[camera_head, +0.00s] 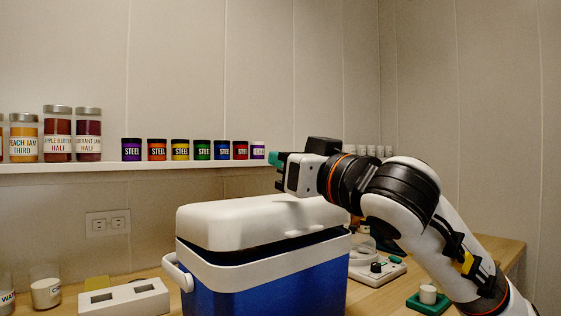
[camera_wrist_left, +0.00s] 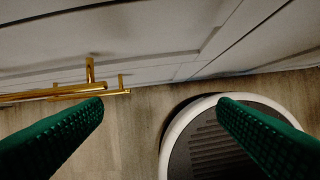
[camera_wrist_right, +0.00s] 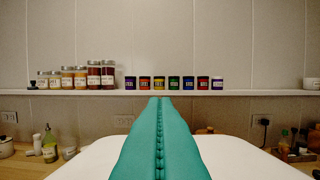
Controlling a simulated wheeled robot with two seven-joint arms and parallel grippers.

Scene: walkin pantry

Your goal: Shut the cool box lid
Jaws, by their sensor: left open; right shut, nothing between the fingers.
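The cool box (camera_head: 265,290) stands on the counter in the head view, with a blue body, a white rim and a white handle at its left. Its white lid (camera_head: 250,222) lies low over the body, slightly raised, with a dark gap along the front between lid and rim. My right gripper (camera_head: 275,160) is shut and empty, above the lid and apart from it. In the right wrist view its green fingers (camera_wrist_right: 160,102) are together, with the white lid (camera_wrist_right: 90,160) below. My left gripper (camera_wrist_left: 161,102) is open and empty, away from the box, facing drawer fronts and floor.
A wall shelf (camera_head: 105,166) with jars and several coloured tins runs behind the box. A white block with two openings (camera_head: 124,298) and a cup (camera_head: 46,291) stand left of it. A green tray (camera_head: 428,304) is at right. Brass handles (camera_wrist_left: 60,92) stick out near my left gripper.

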